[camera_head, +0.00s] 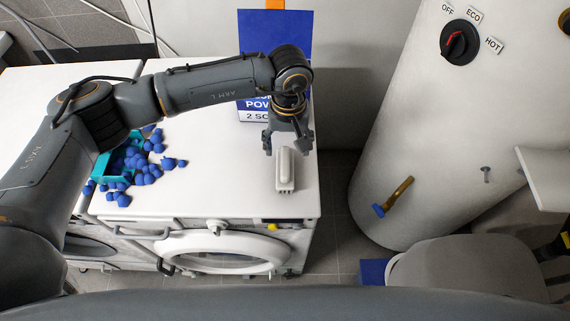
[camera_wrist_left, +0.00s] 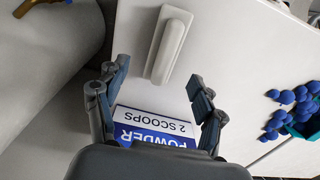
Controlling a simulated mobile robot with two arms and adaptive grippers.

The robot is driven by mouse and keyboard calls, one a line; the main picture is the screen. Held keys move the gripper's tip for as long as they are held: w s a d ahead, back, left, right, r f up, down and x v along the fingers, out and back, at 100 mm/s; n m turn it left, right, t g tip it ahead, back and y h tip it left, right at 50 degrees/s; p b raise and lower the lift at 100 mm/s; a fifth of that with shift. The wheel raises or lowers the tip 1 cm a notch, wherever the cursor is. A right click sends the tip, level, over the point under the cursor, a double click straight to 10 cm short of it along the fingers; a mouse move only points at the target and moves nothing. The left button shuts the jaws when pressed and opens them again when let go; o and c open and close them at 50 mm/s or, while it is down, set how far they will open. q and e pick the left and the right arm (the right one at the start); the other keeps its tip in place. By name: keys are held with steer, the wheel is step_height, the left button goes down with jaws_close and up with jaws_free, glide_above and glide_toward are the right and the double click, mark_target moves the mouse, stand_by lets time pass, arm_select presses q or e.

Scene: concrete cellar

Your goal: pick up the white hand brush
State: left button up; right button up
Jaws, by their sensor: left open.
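The white hand brush (camera_head: 285,168) lies on the white top of the washing machine, near its front right corner. My left gripper (camera_head: 287,145) is open and empty, just behind the brush in the head view. In the left wrist view its two fingers (camera_wrist_left: 158,80) stand apart with the brush not between them. My right gripper does not show.
A blue and white powder box (camera_head: 252,108) stands behind my left gripper. A teal container (camera_head: 103,166) with spilled blue balls (camera_head: 146,172) lies to the left. A white boiler (camera_head: 410,130) stands right of the machine. The machine top (camera_head: 225,185) is clear left of the brush.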

mark_target(285, 160)
arm_select(q)
step_height(285, 160, down, 2)
steer(key=shift+f+p, duration=0.25)
steer(key=shift+p, duration=0.05)
steer(key=shift+s+f+p, duration=0.15)
steer(key=shift+f+p, duration=0.15)
steer(key=shift+p, duration=0.05)
steer(key=f, duration=0.1)
steer(key=f+p, duration=0.2)
steer(key=shift+s+a+f, duration=0.25)
steer(key=shift+a+f, duration=0.05)
steer(key=shift+a, duration=0.05)
steer(key=shift+f, duration=0.5)
steer(key=shift+w, duration=0.1)
steer(key=c, duration=1.4)
